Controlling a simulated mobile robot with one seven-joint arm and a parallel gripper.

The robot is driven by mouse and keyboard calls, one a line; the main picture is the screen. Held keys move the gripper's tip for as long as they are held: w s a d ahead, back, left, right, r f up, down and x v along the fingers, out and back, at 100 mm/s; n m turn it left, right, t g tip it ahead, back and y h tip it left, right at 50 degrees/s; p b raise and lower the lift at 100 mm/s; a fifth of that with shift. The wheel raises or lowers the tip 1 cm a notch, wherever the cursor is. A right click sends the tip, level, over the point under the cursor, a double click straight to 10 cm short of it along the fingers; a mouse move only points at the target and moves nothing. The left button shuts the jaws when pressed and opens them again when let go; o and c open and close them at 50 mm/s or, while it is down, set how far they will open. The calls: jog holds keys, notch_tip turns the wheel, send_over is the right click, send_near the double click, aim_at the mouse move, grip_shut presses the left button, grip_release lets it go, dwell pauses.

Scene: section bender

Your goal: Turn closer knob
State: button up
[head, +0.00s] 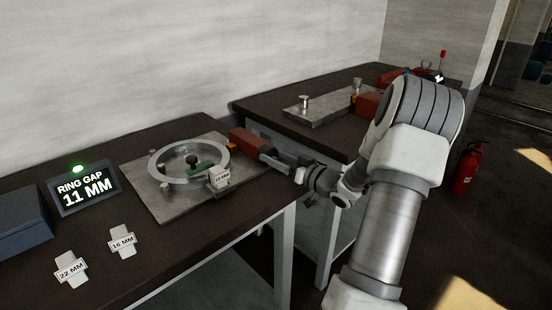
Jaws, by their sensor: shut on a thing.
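The metal ring (160,178) lies on a grey plate (178,205) on the near bench. A closer with a red body (247,142) and a dark grey end lies at the plate's right edge, pointing toward my arm. My gripper (301,174) is at the closer's right end, beyond the bench edge, shut on what appears to be the closer knob. The fingers mostly hide the knob. A white gauge tag (221,177), apparently 12 MM, sits at the ring's front right. The display (86,190) reads RING GAP 11 MM, with a green light on top.
Loose tags marked 16 MM (122,241) and 22 MM (70,269) lie on the near bench beside a blue box (22,222). A second bench (262,106) with a metal plate stands behind. A red fire extinguisher (467,170) stands at the right.

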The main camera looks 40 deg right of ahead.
jog(key=c, duration=0.4)
jog(key=shift+o, duration=0.2)
jog(key=shift+n, duration=0.3)
jog(key=n+b, duration=0.1)
jog(key=n, duration=0.2)
jog(key=shift+b, duration=0.35)
jog(key=shift+n+b, duration=0.65)
jog(key=shift+n, duration=0.45)
jog(key=o, duration=1.4)
